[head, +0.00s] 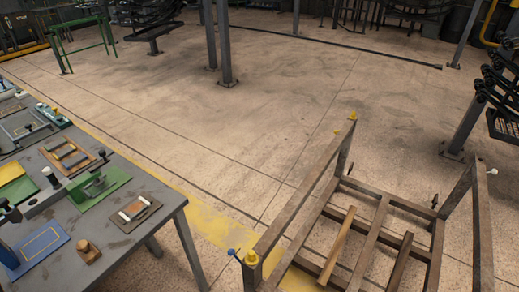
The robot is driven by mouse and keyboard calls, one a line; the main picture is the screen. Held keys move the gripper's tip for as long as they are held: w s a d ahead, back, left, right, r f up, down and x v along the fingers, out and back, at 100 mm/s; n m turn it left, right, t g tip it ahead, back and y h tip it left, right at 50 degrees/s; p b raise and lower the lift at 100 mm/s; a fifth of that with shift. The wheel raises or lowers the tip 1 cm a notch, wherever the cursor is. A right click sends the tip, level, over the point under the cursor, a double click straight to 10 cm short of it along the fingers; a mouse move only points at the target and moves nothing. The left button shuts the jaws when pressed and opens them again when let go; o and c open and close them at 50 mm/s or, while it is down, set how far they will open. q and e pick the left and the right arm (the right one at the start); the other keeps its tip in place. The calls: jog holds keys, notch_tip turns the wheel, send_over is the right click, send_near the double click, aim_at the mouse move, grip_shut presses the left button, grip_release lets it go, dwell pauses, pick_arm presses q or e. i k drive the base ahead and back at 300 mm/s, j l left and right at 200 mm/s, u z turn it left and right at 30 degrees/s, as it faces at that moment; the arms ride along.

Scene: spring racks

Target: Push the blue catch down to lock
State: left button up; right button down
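A small catch with a blue knob (231,252) sits at the near left corner of a brown metal rack frame (296,212). Its short lever angles up and left from the corner post, beside a yellow cap (251,258). I cannot tell from this view whether it is locked. Neither of my grippers is in view.
A grey worktable (140,228) with fixtures and plates stands at the left. The rack has another yellow-topped post (352,116), a white-knobbed catch (494,171) and a dark-knobbed one (434,200). Open floor (240,130) lies beyond, with grey posts (224,45).

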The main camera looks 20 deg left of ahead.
aim_at(231, 251)
jog(key=u, duration=1.05)
